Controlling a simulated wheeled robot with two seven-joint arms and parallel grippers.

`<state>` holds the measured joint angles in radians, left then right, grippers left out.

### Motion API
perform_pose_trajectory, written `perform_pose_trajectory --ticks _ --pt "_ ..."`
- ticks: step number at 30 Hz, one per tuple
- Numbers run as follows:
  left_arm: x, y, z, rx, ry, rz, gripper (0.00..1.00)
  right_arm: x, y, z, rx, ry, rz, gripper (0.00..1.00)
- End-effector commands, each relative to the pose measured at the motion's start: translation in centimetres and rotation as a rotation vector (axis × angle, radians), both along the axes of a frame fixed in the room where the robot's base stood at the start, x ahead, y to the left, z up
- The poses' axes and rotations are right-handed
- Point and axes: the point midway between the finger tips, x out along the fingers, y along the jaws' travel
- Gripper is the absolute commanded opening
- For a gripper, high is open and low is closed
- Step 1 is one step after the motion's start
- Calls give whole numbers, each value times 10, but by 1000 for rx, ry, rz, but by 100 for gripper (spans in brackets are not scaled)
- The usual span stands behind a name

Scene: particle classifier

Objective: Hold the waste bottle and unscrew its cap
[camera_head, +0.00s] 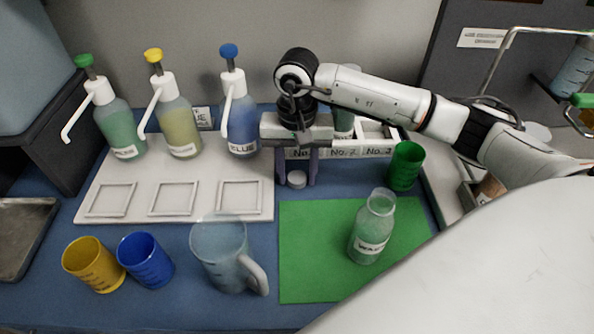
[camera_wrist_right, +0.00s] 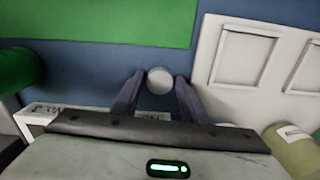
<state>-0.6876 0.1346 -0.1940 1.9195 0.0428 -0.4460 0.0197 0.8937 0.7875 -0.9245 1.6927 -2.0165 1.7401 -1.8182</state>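The waste bottle (camera_head: 369,236) is a clear bottle with greenish contents and a white label. It stands on the green mat (camera_head: 310,240) in the head view, and its neck shows no cap. A small round white cap (camera_head: 297,179) is on the blue table beyond the mat. My right gripper (camera_head: 297,182) points down over it, with a finger on each side. In the right wrist view the cap (camera_wrist_right: 159,80) is between the fingertips, with a small gap showing on both sides. The right gripper is open. My left gripper is not in view.
A white tray (camera_head: 120,214) holds several pump bottles at left. A yellow cup (camera_head: 95,265), a blue cup (camera_head: 146,260) and a clear jug (camera_head: 219,250) stand in front. A green cup (camera_head: 405,166) stands behind the bottle. A labelled white rack (camera_head: 365,152) is behind the right gripper.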

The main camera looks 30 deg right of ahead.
Motion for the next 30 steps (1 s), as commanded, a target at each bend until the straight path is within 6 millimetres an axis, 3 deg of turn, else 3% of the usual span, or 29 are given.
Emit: perform_pose_trajectory --ticks 14,24,30 --pt "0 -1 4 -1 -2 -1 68 1 0 10 1 -3 0 48" --pt "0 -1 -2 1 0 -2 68 1 0 81 0 -6 1 48" --pt "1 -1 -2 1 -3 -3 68 1 0 113 1 -3 0 48"
